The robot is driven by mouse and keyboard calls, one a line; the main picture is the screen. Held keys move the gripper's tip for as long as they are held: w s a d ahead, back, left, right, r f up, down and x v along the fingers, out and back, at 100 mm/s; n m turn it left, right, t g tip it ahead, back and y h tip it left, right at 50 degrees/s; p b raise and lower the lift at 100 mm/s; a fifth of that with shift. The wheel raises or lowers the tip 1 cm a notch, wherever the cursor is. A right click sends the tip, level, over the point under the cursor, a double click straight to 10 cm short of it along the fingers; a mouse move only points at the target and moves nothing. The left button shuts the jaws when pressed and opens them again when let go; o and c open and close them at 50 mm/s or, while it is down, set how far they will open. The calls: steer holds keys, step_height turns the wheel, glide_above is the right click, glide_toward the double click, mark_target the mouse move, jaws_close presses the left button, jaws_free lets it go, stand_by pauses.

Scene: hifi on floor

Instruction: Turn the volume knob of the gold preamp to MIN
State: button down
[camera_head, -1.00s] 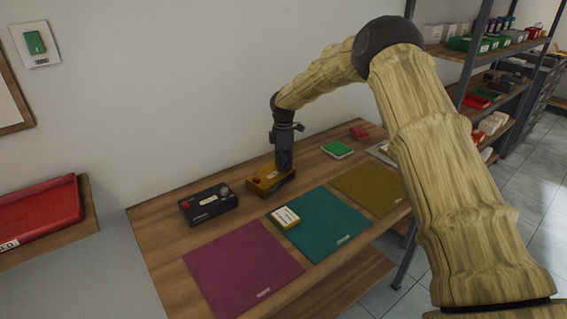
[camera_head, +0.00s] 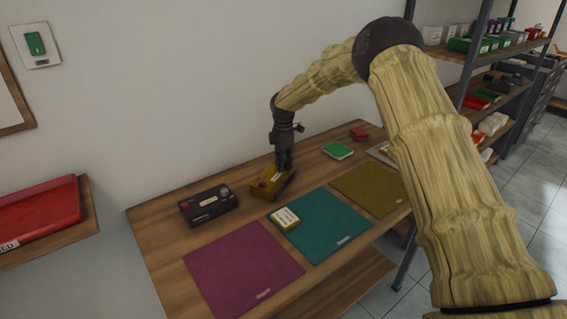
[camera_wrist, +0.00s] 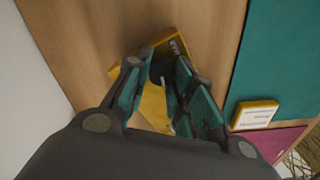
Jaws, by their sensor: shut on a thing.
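The gold preamp (camera_head: 268,189) stands on the wooden table against the wall, to the right of a black unit, and sits at an angle to it. A red knob (camera_head: 262,184) shows on its left part. My gripper (camera_head: 284,167) points down over its right part. In the wrist view the gold preamp (camera_wrist: 153,106) lies below my gripper (camera_wrist: 163,90), and a dark round knob (camera_wrist: 160,72) shows between the fingers. The fingers are shut on this knob and partly cover it. The knob's pointer and the MIN mark cannot be made out.
The black unit (camera_head: 208,205) stands close on the left. A yellow-edged white box (camera_head: 285,218) lies in front on the teal mat (camera_head: 325,225). A green box (camera_head: 338,150) and a small red box (camera_head: 359,133) stand farther right. A purple mat (camera_head: 240,270) lies at the left front.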

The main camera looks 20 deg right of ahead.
steer(key=c, duration=1.2)
jaws_free()
steer(key=shift+r, duration=0.1)
step_height(320, 180, up, 12)
